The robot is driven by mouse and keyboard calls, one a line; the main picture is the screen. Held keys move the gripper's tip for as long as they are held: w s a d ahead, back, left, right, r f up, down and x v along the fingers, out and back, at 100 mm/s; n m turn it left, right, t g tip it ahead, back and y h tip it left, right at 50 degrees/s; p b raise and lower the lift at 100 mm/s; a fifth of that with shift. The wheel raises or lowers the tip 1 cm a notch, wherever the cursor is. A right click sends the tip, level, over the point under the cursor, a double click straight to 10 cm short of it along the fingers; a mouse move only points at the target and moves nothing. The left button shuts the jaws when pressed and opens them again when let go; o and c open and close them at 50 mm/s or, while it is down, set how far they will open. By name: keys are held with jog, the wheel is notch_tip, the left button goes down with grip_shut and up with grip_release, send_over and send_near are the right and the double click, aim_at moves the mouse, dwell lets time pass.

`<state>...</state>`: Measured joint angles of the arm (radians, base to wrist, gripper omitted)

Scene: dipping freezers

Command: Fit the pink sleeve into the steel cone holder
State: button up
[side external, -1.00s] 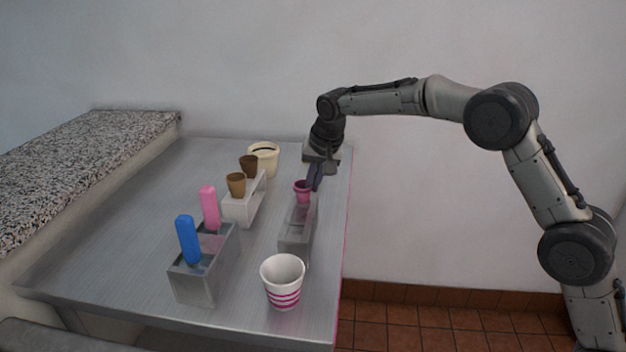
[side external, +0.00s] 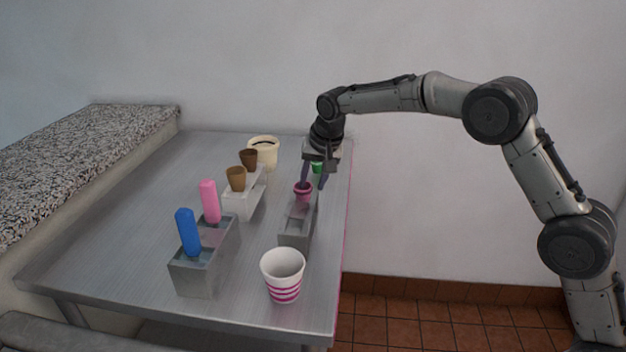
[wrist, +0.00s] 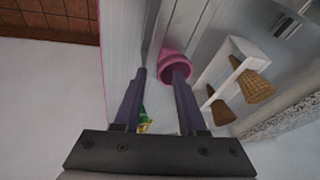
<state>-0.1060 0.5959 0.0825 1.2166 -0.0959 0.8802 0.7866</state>
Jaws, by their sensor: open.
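The pink sleeve (side external: 303,192) is a small open-topped cup, upright at the far end of the grey steel cone holder (side external: 295,232). I cannot tell how deeply it sits in the holder. My gripper (side external: 313,184) is open above that end, pointing down, with one finger close to the sleeve and the other to its right. In the wrist view, the sleeve (wrist: 176,62) shows beyond the right finger's tip, which overlaps its rim. I cannot tell whether they touch. The sleeve is not between the fingers of the gripper (wrist: 160,72).
A green item (side external: 317,167) shows between the fingers. A white rack (side external: 243,204) with brown cones stands left of the holder. A steel box (side external: 195,277) holds a blue and a pink bar. A striped cup (side external: 283,278) stands in front, a cream tub (side external: 263,152) at the back.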

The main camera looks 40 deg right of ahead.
jog(key=v, duration=1.3)
jog(key=shift+r, duration=0.45)
jog(key=s+d+r+t, duration=0.1)
jog(key=s+d+r, duration=0.2)
jog(key=s+r, duration=0.55)
jog(key=s+d+r+t, duration=0.1)
jog(key=s+d+r, duration=0.1)
jog(key=s, duration=0.8)
jog(key=s+f+n, duration=0.7)
jog(key=s+f, duration=1)
jog(key=s, duration=0.3)
jog(key=shift+s+g, duration=0.3)
jog(key=shift+g, duration=0.1)
